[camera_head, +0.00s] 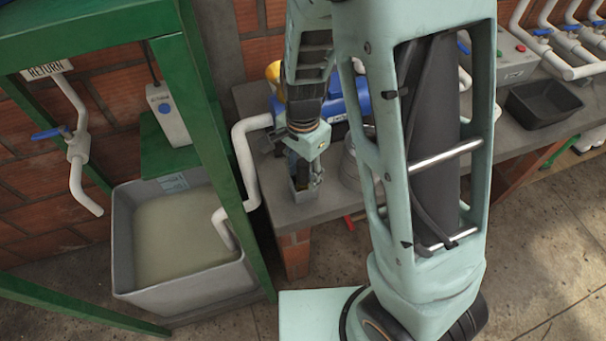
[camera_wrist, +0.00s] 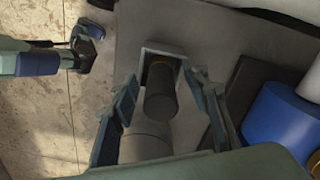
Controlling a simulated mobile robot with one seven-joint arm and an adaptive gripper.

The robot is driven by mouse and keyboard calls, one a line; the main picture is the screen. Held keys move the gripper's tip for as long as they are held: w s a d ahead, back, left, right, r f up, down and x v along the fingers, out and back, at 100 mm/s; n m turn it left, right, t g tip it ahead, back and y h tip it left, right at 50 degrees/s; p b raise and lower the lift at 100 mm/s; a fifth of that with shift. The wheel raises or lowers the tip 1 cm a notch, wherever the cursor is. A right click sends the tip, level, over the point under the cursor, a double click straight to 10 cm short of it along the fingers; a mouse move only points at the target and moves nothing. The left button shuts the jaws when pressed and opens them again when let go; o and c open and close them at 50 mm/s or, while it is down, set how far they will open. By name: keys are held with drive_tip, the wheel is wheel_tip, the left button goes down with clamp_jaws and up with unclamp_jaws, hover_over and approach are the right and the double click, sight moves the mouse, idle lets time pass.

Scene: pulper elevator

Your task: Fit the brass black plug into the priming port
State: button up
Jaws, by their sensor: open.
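The black plug (camera_wrist: 161,98) shows in the wrist view as a dark cylinder with a thin brass-coloured edge at its far end. That end is at a small grey open-topped holder (camera_wrist: 150,52). My gripper (camera_wrist: 160,76) is open, with one finger on each side of the plug; I cannot tell whether either finger touches it. In the head view my gripper (camera_head: 305,165) is low over the front of the bench. The blue pump (camera_head: 337,106) is behind it, partly hidden by my arm, and at the right of the wrist view (camera_wrist: 275,118). I cannot pick out the priming port.
The grey bench (camera_head: 283,207) carries pump and pipework. A white pipe (camera_head: 243,160) bends down left of my gripper into a grey tank (camera_head: 190,285) of cloudy liquid, within a green frame (camera_head: 210,120). A black tray (camera_head: 545,104) sits at the right.

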clamp_jaws()
drive_tip(key=shift+r, duration=0.1)
